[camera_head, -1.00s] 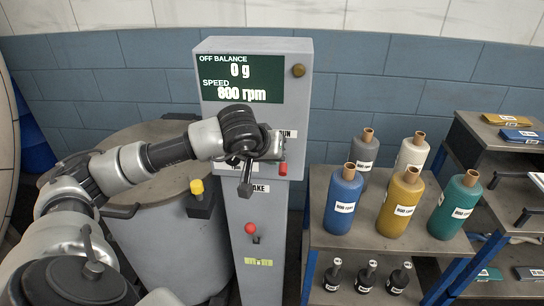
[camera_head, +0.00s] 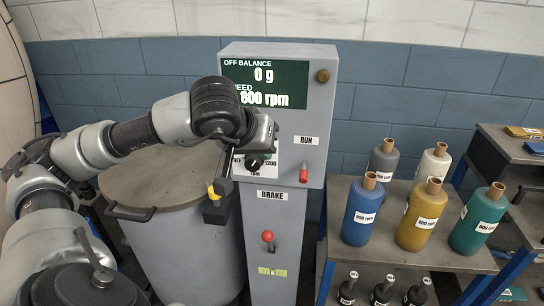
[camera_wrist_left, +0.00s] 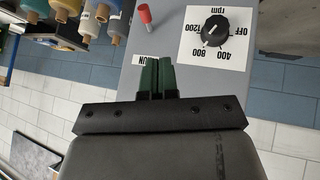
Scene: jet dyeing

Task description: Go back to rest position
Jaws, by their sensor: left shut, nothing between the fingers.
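My left gripper (camera_head: 223,172) is shut and empty, in front of the grey control post (camera_head: 272,215) and left of its dial. Its green fingertips show pressed together in the left wrist view (camera_wrist_left: 158,76). The black speed dial (camera_head: 254,164) is partly behind my wrist; it shows clearly in the wrist view (camera_wrist_left: 215,30), apart from the fingers. The red RUN switch (camera_head: 304,174) is to the dial's right, and the red-knobbed BRAKE lever (camera_head: 268,237) is below. The display (camera_head: 264,83) reads 0 g and 800 rpm. My right gripper is not in view.
A grey drum (camera_head: 185,250) with a lid stands left of the post. A yellow-tipped latch (camera_head: 214,190) sits close to my left gripper. A shelf (camera_head: 395,265) with several coloured bottles and small black ones stands right of the post.

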